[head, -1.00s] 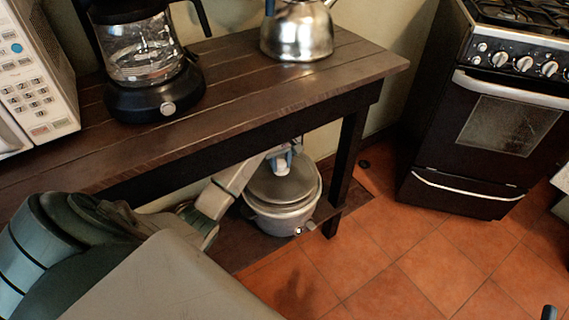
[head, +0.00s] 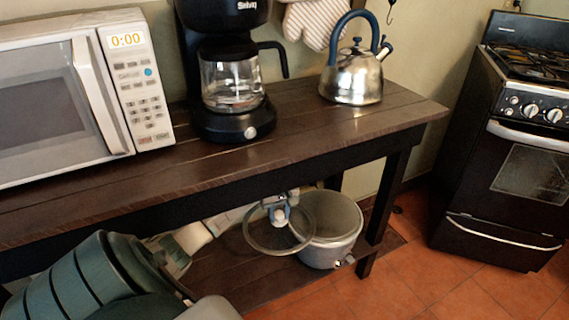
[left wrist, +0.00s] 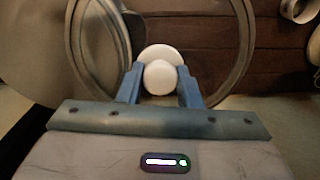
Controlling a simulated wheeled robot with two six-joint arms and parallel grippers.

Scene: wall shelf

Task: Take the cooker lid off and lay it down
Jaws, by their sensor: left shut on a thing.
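The cooker (head: 331,254) is a grey metal pot on the lower shelf under the table, its open top showing in the head view. The round glass lid (head: 250,238) with a metal rim is off it, held up at the pot's left side and partly overlapping it in the picture. My left gripper (head: 280,214) is shut on the lid's knob. In the left wrist view the white knob (left wrist: 161,77) sits between the blue fingers, with the lid's rim (left wrist: 243,50) behind it. I cannot tell whether lid and pot touch. My right gripper is not in view.
Bare lower shelf boards (head: 225,276) lie left of the cooker. The tabletop (head: 300,125) is close above my left arm and holds a microwave (head: 60,95), a coffee maker (head: 235,85) and a kettle (head: 352,78). A table leg (head: 385,205) stands right of the cooker.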

